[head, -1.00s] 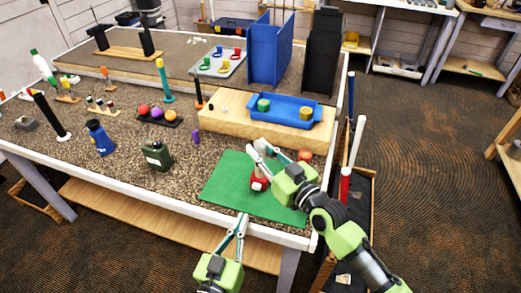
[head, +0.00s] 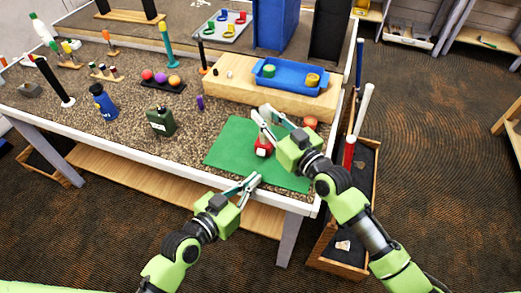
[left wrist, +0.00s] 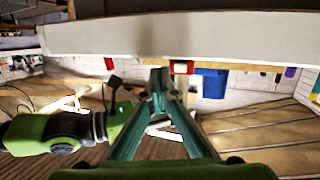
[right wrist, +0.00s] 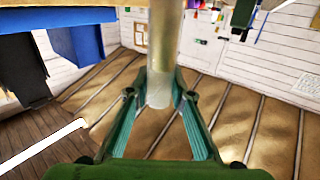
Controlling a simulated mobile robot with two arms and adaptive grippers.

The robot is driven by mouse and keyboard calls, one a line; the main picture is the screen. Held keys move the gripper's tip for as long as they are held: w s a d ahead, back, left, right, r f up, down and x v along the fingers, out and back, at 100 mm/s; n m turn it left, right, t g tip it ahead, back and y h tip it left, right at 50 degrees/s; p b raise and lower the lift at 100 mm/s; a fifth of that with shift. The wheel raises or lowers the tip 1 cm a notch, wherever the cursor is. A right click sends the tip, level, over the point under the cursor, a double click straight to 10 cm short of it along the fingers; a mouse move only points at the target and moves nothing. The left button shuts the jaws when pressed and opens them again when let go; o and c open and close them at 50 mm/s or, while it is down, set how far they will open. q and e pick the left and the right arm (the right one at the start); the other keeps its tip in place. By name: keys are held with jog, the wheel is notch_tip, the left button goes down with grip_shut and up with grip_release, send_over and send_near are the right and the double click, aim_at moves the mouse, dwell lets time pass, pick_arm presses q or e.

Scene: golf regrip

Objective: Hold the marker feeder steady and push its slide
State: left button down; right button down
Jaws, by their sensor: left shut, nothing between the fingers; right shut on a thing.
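The marker feeder (head: 263,147) stands on the green mat (head: 228,152), showing a red base with a white patch. My right gripper (head: 265,115) is above the base, shut on the feeder's pale grey upright tube (right wrist: 161,50), which fills the space between its fingers in the right wrist view. My left gripper (head: 252,180) is shut and empty at the mat's front edge, apart from the feeder. In the left wrist view, a red block with a white face (left wrist: 181,67), apparently the feeder's lower part, shows just beyond its fingertips (left wrist: 160,78). I cannot make out the slide clearly.
A wooden block with a blue tray (head: 290,82) stands behind the mat. An orange round thing (head: 311,122) is near the right gripper. The mat's left part is bare. Upright clubs (head: 362,110) stand beyond the right edge.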

aim_at(261, 152)
pick_arm(q)
jog(key=g, duration=0.1)
jog(key=m+g, duration=0.1)
jog(key=m, duration=0.1)
jog(key=shift+s+a+r+g, duration=0.15)
jog(key=shift+s+a+g, duration=0.1)
jog(key=shift+g, duration=0.15)
jog(key=s+a+m+g, duration=0.1)
jog(key=s+a+g, duration=0.1)
jog(key=g, duration=0.1)
jog(key=shift+m, duration=0.3)
jog(key=shift+w+d, duration=0.45)
jog(key=shift+w, duration=0.95)
jog(key=shift+w+d, duration=0.4)
jog(key=shift+w, duration=0.95)
jog(key=shift+w+d, duration=0.45)
jog(key=shift+w, duration=0.95)
jog(key=shift+w, duration=0.15)
jog(key=shift+w+d, duration=0.15)
jog(key=shift+w, duration=0.1)
